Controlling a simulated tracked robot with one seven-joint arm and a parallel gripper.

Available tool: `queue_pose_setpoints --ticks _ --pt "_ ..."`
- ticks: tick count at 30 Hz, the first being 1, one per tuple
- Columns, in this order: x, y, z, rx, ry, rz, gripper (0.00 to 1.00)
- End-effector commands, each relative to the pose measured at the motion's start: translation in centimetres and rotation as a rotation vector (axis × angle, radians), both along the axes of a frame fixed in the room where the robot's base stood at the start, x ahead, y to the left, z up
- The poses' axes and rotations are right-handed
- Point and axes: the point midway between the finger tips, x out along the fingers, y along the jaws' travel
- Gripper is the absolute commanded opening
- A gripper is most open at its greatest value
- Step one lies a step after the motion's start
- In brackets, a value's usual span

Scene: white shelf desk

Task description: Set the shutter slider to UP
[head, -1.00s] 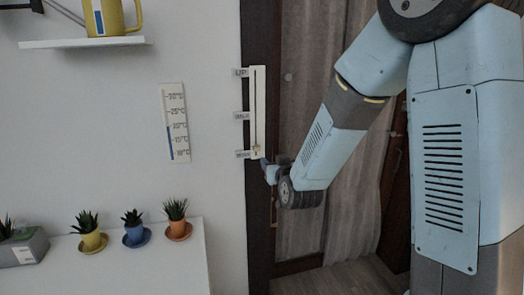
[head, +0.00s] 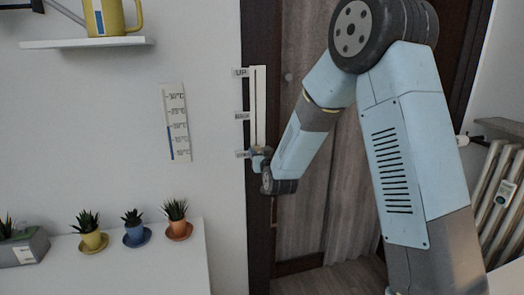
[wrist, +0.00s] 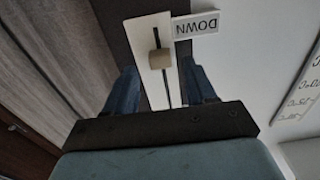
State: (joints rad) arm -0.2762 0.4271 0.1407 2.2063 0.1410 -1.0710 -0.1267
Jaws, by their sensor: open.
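The shutter slider is a tall white strip (head: 259,105) on the dark frame, with an UP label (head: 241,72) at its top, a middle label (head: 242,116) and a lower label (head: 242,154). In the wrist view the DOWN label (wrist: 198,24) sits beside the beige slider knob (wrist: 160,59), which is on a dark slot near that label. My gripper (head: 262,152) is at the strip's lower end and hides the knob in the head view. In the wrist view my gripper (wrist: 158,85) is open, its two blue fingers on either side of the strip, with the knob between and just beyond the tips.
A thermometer plate (head: 177,122) hangs on the wall left of the slider. Potted plants (head: 135,228) stand on a low white shelf, and a yellow mug (head: 108,18) on an upper shelf. A curtain (head: 325,190) hangs behind my arm; a radiator (head: 502,200) is at right.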

Motion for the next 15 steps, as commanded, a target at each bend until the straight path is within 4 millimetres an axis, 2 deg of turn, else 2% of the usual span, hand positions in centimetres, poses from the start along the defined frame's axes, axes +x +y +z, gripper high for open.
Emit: queue_pose_setpoints --ticks 6,15 --pt "2.4 0.6 0.0 0.0 0.0 0.0 0.55" --pt "3.1 0.8 -0.1 0.0 0.001 0.0 0.55"
